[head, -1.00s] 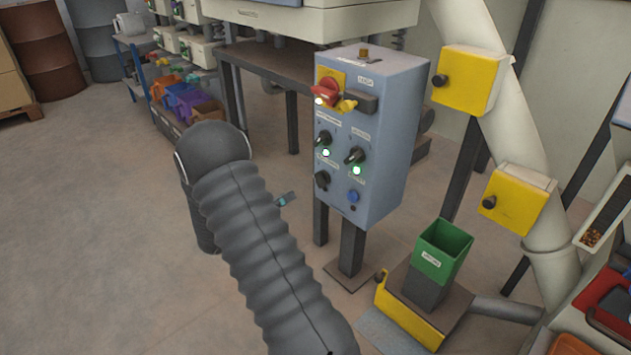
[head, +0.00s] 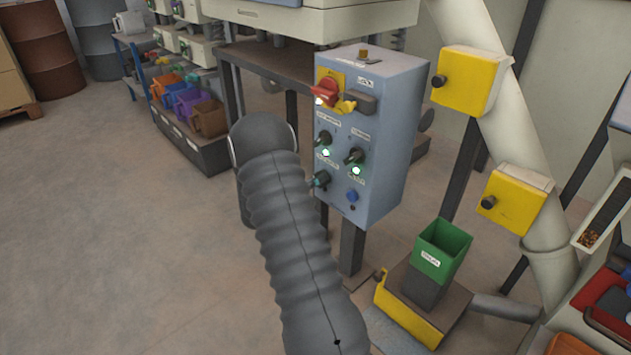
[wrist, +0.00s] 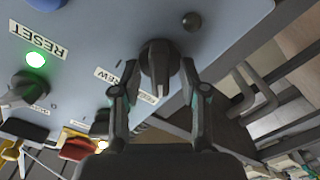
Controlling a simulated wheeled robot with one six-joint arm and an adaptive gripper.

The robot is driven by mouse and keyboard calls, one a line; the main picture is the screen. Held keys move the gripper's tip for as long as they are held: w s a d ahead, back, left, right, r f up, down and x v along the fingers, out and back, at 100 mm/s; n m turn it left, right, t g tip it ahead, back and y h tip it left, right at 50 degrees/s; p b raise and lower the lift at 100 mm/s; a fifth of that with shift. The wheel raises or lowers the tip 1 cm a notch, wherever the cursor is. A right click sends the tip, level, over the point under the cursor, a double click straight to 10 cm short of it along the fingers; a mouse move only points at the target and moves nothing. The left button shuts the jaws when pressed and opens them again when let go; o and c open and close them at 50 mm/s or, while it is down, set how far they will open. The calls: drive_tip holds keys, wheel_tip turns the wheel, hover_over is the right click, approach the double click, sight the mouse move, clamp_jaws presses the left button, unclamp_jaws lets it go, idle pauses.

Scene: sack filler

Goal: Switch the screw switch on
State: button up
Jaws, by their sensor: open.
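The screw switch (wrist: 157,58) is a dark rotary knob on the grey-blue control box (head: 385,130). In the wrist view its label is partly covered, with "REW" readable. Its raised grip runs roughly up and down in that view. My gripper (wrist: 160,76) is open, with one finger on each side of the knob and visible gaps beside it; contact is not clear. In the head view the knob is the lower left one, partly hidden by my gripper (head: 318,182) and arm.
Nearby on the box are another knob (head: 355,156) with a lit green lamp (head: 356,170), a blue button (head: 352,196) and a red rotary handle (head: 325,91). A green bin (head: 443,250) stands below right. Open floor lies to the left.

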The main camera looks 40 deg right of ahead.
clamp_jaws()
drive_tip(key=shift+f+b, duration=0.1)
drive_tip(key=shift+b, duration=0.25)
drive_tip(key=m+b, duration=0.8)
drive_tip(key=shift+s+f, duration=0.1)
drive_tip(key=m+b, duration=0.3)
drive_tip(key=m, duration=0.1)
drive_tip(key=shift+s+b, duration=0.1)
drive_tip(key=shift+b, duration=0.3)
drive_tip(key=shift+r+m+b, duration=0.2)
drive_tip(key=shift+m+b, duration=0.6)
drive_tip(key=shift+m, duration=1.1)
